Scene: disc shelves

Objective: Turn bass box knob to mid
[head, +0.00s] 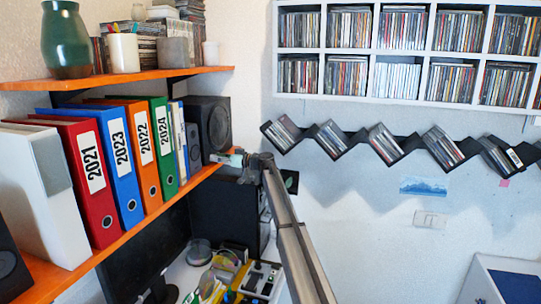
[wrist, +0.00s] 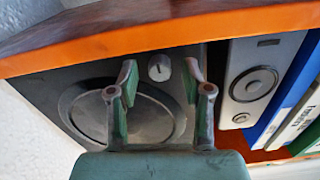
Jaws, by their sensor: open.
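The bass box is a dark speaker with a round cone (wrist: 75,112) in the wrist view. It stands on the orange shelf beside the binders in the head view (head: 213,120). Its small grey round knob (wrist: 160,67) shows near the orange shelf edge in the wrist view. My gripper (wrist: 160,82) is open and empty, with one finger on each side of the knob in the picture. I cannot tell whether the fingers touch it. The knob's pointer setting is too small to read. In the head view my gripper (head: 232,158) is at the shelf's far end, in front of the speaker.
The orange shelf edge (wrist: 120,42) runs close above the fingertips in the wrist view. A grey box with a round dial (wrist: 262,80) and blue binders (wrist: 290,85) stand right of the speaker. A cluttered desk and a black box (head: 225,212) lie below the shelf.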

